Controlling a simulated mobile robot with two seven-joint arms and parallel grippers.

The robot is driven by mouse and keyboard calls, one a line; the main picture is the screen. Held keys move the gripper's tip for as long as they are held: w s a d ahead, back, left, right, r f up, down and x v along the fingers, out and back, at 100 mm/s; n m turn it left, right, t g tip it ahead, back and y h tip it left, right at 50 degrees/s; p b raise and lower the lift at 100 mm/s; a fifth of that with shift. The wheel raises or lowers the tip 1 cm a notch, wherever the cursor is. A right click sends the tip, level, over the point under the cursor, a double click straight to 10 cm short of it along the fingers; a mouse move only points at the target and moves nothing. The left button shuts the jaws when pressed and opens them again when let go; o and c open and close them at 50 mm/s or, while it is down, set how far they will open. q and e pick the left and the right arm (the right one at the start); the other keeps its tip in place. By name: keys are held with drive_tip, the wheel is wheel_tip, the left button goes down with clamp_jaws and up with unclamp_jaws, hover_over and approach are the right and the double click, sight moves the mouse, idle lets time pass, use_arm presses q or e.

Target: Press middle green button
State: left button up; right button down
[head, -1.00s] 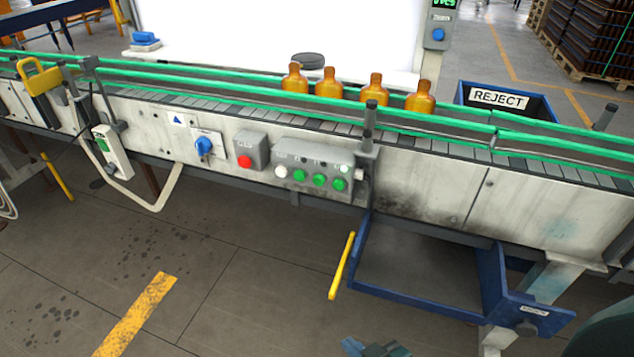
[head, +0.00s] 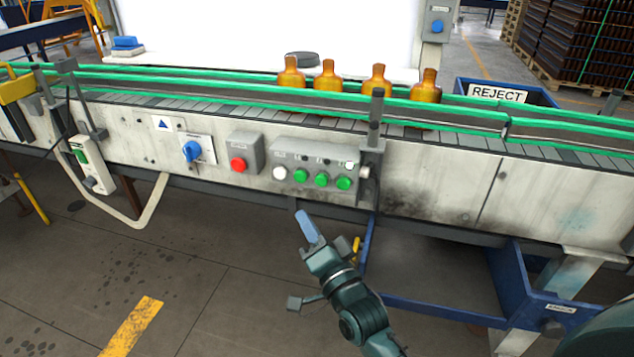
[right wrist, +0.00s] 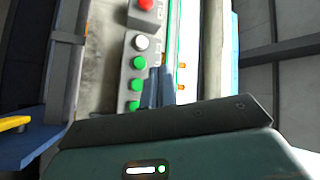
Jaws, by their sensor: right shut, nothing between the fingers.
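A grey button box (head: 320,163) on the conveyor's front face carries one white button (head: 280,172) and a row of three green buttons. The middle green button (head: 321,179) sits between two other green ones. My right gripper (head: 305,218) is shut and empty, below the box and apart from it, with its fingers pointing up. In the right wrist view its fingers (right wrist: 158,88) appear beside the green buttons, and a middle green button (right wrist: 139,84) shows left of them. My left gripper is not in view.
A red button (head: 238,165) and a blue rotary switch (head: 191,151) are left of the box. Several amber bottles (head: 377,82) stand on the conveyor.

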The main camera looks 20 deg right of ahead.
sight(322, 180)
use_arm(q)
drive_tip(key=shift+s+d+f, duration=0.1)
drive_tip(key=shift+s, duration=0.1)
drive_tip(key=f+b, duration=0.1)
drive_tip(key=b, duration=0.2)
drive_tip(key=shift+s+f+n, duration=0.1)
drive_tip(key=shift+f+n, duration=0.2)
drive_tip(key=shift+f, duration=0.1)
use_arm(e)
drive_tip(key=w+d, duration=0.5)
drive_tip(key=w, duration=0.2)
drive_tip(key=shift+w, duration=0.1)
idle(1.5)
drive_tip(key=shift+w+d, duration=0.2)
drive_tip(key=shift+w, duration=0.15)
